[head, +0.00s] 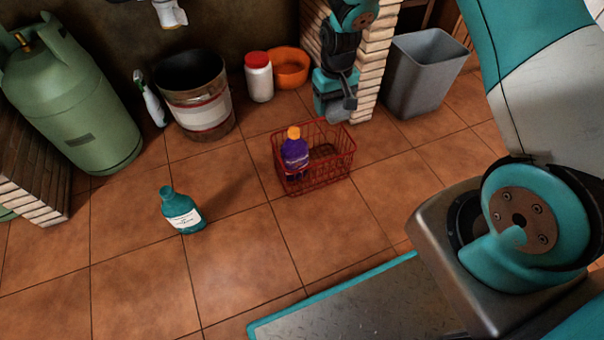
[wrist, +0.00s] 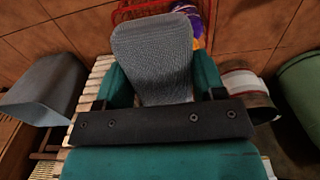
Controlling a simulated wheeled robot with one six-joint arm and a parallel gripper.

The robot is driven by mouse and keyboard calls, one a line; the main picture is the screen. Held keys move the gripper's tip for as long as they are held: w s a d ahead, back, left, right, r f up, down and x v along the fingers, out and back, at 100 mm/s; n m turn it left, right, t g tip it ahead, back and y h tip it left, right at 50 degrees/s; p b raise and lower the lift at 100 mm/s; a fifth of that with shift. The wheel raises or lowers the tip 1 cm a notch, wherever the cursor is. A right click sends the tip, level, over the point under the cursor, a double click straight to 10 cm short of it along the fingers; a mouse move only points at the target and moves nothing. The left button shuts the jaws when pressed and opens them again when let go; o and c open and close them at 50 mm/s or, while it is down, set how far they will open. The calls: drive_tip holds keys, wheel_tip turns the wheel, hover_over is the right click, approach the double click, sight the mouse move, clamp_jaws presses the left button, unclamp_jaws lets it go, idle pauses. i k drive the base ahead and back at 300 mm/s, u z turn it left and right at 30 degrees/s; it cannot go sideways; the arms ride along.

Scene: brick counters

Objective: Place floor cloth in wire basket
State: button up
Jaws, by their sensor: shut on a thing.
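The floor cloth (wrist: 152,58) is grey and textured, and it sits between the two teal fingers of my gripper (wrist: 158,88) in the wrist view. In the head view my gripper (head: 336,95) is at the back, beyond the wire basket, with the grey cloth (head: 344,108) at its end. The red wire basket (head: 318,180) stands on the floor and holds a purple bottle (head: 295,157) with an orange cap. Part of the basket (wrist: 128,12) shows beyond the cloth in the wrist view. The cloth appears apart from the basket.
A grey bin (head: 425,75) and a brick pillar (head: 375,65) stand close to my gripper. A white jar (head: 259,78), an orange bowl (head: 291,66) and a bucket (head: 197,95) are left of it. A teal bottle (head: 181,212) stands on open floor.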

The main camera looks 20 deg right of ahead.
sight(325, 157)
drive_tip(key=u, duration=1.6)
drive_tip(key=i, duration=0.85)
drive_tip(key=z, duration=1.75)
drive_tip(key=i, duration=0.5)
